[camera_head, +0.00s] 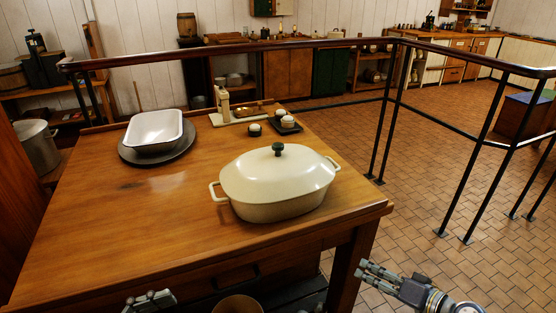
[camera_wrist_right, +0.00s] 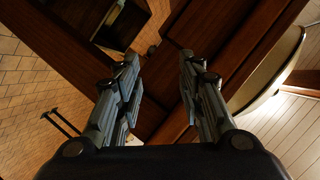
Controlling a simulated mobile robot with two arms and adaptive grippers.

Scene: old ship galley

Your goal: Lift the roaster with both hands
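The cream roaster (camera_head: 270,203) with its lid on stands on the wooden table, near the table's right front corner. It has a loop handle at each end and a dark green knob on the lid. My right gripper (camera_head: 362,273) is below and right of the table corner, apart from the roaster. In the right wrist view its fingers (camera_wrist_right: 158,75) are spread and empty, and part of the cream roaster (camera_wrist_right: 268,75) shows at the right. My left gripper (camera_head: 150,300) shows only partly at the bottom edge, in front of the table; its opening is unclear.
The wooden table (camera_head: 95,225) has clear room left of the roaster. A white pan (camera_head: 153,131) sits on a dark round tray behind. A wooden board (camera_head: 240,114) and small dark-based items stand at the back. A railing (camera_head: 386,115) runs behind and right.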

